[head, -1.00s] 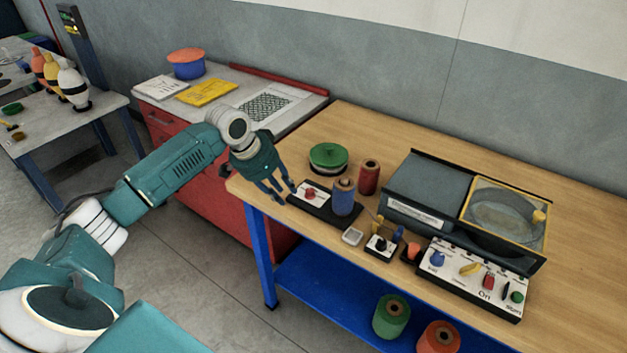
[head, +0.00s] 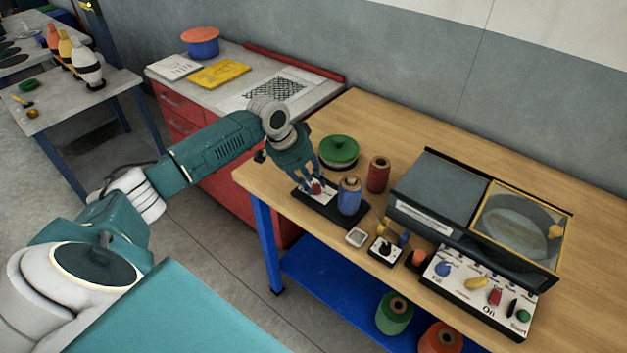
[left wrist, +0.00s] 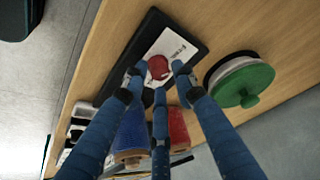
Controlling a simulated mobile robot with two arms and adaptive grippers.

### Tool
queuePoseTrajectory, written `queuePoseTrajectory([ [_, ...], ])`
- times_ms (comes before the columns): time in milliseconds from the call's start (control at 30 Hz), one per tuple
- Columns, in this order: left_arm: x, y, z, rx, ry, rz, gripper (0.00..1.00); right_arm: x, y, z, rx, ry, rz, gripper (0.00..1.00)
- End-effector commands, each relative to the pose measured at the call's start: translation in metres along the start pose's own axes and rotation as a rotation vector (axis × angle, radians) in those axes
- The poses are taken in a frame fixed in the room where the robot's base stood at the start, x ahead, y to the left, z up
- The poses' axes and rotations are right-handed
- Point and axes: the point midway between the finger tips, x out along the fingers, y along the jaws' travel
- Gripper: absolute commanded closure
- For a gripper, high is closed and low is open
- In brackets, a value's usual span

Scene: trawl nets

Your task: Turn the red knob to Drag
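The red knob (head: 316,187) sits on a white plate on a black board (head: 322,209) near the table's left end. The left wrist view shows the knob (left wrist: 158,67) with small lettering on the plate beside it, too small to read. My left gripper (head: 308,187) points down over the board. Its blue fingers (left wrist: 157,76) are spread around the knob, with small gaps seeming to show at the sides; contact is unclear. The knob's pointer direction cannot be made out. My right gripper is not in view.
A blue spool (head: 350,196) stands close on the board's right. A dark red spool (head: 378,174) and a green-lidded round tin (head: 338,152) are behind. A small black knob box (head: 384,251) and a white control panel (head: 476,296) are further right.

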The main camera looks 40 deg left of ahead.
Motion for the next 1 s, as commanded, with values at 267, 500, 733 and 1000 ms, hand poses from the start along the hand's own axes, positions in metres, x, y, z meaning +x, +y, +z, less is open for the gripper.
queuePoseTrajectory([
  [267,0.015,0.000,0.000,0.001,0.000,-0.002,0.72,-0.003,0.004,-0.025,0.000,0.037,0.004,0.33],
  [500,0.015,0.000,0.000,0.001,0.000,-0.002,0.82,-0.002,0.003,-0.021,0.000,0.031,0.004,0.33],
  [733,0.014,-0.001,0.000,0.000,0.001,-0.003,1.00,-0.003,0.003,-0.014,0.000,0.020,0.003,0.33],
  [1000,0.014,-0.002,-0.001,0.034,0.002,0.012,1.00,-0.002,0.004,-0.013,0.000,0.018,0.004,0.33],
])
